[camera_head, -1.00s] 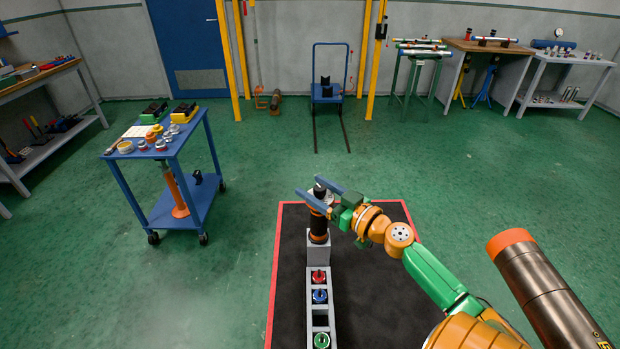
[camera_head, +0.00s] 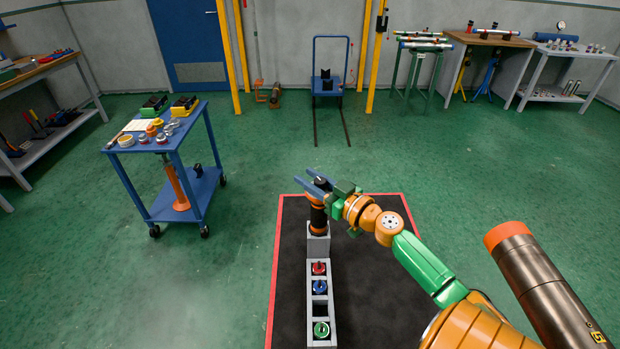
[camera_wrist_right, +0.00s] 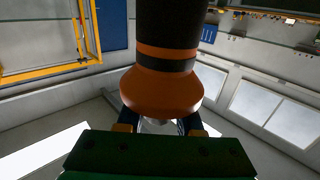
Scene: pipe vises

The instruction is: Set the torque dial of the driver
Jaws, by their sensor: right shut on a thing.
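The driver (camera_head: 318,217) stands upright, black-bodied with orange bands, at the far end of a grey stand (camera_head: 319,246) on the dark mat. My right gripper (camera_head: 309,182) is shut around the upper end of the driver, and a black tip shows between its blue-grey fingers. In the right wrist view the driver's black body and flared orange collar (camera_wrist_right: 163,92) fill the middle. The fingers (camera_wrist_right: 160,124) close on a part just beyond the collar, mostly hidden there. Dial marks are not readable. My left gripper is not in view.
The stand holds red (camera_head: 318,268), blue (camera_head: 319,287) and green (camera_head: 321,329) round pieces in its compartments, with one compartment dark. A blue cart (camera_head: 185,145) with small parts stands to the left. The green floor between is clear.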

